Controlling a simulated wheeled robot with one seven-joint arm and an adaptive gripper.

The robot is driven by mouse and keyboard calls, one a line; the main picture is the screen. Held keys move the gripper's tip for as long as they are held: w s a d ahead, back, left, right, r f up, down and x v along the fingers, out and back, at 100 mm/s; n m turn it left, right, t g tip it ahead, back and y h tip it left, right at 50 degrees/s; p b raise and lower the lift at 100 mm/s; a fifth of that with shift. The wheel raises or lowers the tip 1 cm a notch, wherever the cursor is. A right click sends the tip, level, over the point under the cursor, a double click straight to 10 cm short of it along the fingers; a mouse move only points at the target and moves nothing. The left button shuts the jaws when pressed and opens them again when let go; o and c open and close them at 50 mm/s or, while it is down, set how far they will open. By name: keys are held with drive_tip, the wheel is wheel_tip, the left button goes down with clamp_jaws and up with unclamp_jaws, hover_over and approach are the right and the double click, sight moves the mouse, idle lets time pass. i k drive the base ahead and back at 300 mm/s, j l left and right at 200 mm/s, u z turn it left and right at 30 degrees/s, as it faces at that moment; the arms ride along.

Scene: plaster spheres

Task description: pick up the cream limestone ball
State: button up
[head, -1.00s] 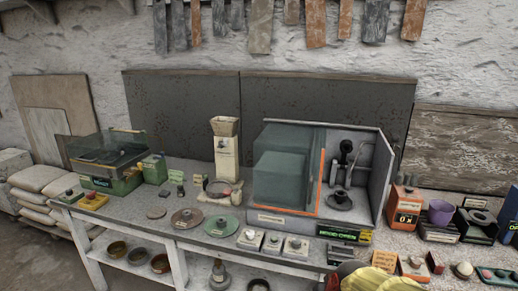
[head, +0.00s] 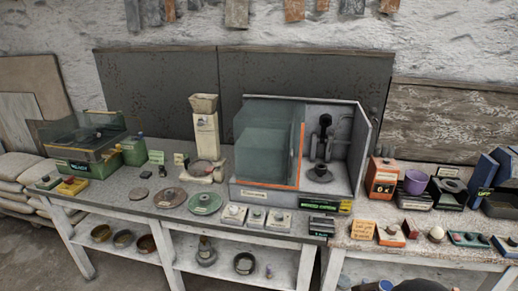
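A cream-white ball (head: 436,234) rests on the right-hand bench near its front edge, right of an orange-and-white block. It looks like the cream limestone ball, but its label is too small to read.
A grey cabinet with a glass front (head: 270,150) stands behind the white blocks. A purple cup (head: 415,182), an orange box (head: 382,178) and a blue box (head: 488,178) stand behind the ball.

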sight(437, 232)
drive_tip(key=z, duration=1.4)
